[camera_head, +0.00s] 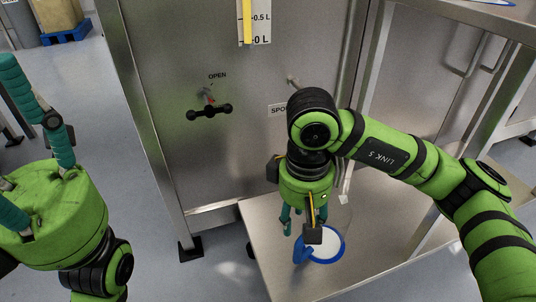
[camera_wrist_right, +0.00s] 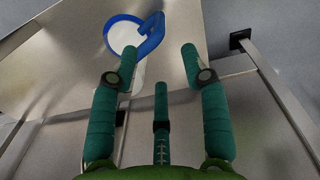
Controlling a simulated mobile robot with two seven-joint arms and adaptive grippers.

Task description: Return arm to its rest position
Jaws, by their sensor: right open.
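My right arm (camera_head: 385,150) comes in from the right and bends down at the wrist. Its green hand with teal fingers, my right gripper (camera_head: 304,222), hangs over a low metal shelf. In the right wrist view my right gripper (camera_wrist_right: 158,72) has its fingers spread, with nothing between them. Below it a white container with a blue rim and handle (camera_head: 330,247) stands on the shelf, partly hidden by the hand. It also shows beyond the fingertips in the wrist view (camera_wrist_right: 122,38). My left gripper (camera_head: 28,135) is at the left edge, partly cut off, fingers apart and empty.
The metal vessel front (camera_head: 235,150) stands close behind the right hand. It carries a black valve handle (camera_head: 209,110) under the word OPEN and a level gauge (camera_head: 256,22). The shelf (camera_head: 275,265) has a frame post on its right. Floor (camera_head: 165,270) is clear at left.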

